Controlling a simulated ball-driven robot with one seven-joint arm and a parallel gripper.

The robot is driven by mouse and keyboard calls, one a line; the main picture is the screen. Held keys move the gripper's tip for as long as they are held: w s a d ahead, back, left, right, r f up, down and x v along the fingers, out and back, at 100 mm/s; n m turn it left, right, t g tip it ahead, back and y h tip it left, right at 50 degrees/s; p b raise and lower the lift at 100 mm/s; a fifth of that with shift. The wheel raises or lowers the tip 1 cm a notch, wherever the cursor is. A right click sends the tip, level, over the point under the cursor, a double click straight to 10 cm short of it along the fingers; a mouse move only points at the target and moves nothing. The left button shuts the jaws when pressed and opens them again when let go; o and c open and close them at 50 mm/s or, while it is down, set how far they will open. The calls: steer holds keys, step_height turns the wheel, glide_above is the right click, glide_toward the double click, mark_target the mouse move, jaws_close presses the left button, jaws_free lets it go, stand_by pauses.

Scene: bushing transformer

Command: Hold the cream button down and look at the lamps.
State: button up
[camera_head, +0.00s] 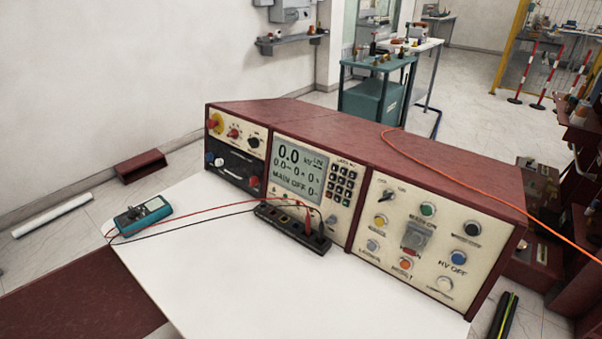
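A dark red console (455,190) stands at the back of a white table. Its right panel carries a cream round button (444,284) at the lower right, with a small label under it. Around it are a blue round piece (458,257), an orange one (405,263), a green one (428,209), a yellow one (380,220) and a black one (472,229). I cannot tell which of these are lamps or whether any is lit. The display (298,168) reads 0.0 kV and MAIN OFF. My gripper is not in view, and nothing touches the cream button.
An orange cable (465,180) crosses the console top and runs off right.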

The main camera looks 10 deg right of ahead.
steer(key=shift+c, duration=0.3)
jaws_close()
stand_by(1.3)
